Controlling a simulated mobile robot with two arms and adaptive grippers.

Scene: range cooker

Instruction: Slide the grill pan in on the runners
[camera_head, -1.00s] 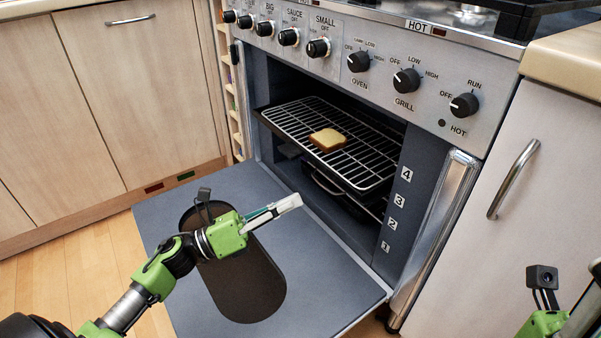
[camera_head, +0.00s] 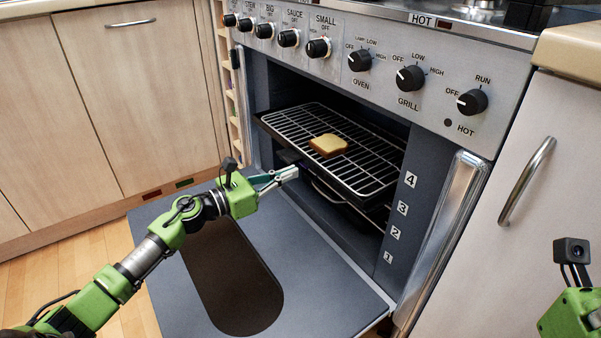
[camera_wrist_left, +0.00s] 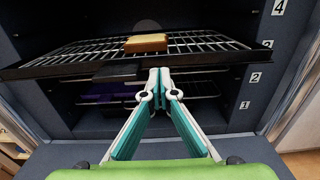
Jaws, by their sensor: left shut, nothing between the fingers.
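The grill pan (camera_head: 374,189) is a dark shallow tray with a wire rack and a slice of bread (camera_head: 328,146) on top. It lies in the upper part of the open oven, and its front edge is toward me. In the left wrist view, the pan (camera_wrist_left: 45,68) spans the cavity and the bread (camera_wrist_left: 146,43) sits above my fingertips. My left gripper (camera_head: 291,173) is shut and empty, close to the pan's front edge. Whether it touches cannot be told. Only the body of my right gripper (camera_head: 572,312) shows at lower right; its fingers are out of frame.
The oven door (camera_head: 325,290) is folded down in front, with a dark window. The right frame carries shelf numbers 1 to 4 (camera_head: 403,208). A chrome bar handle (camera_head: 440,240) stands at the right. Lower racks (camera_wrist_left: 190,88) show beneath the pan. Control knobs line the panel above.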

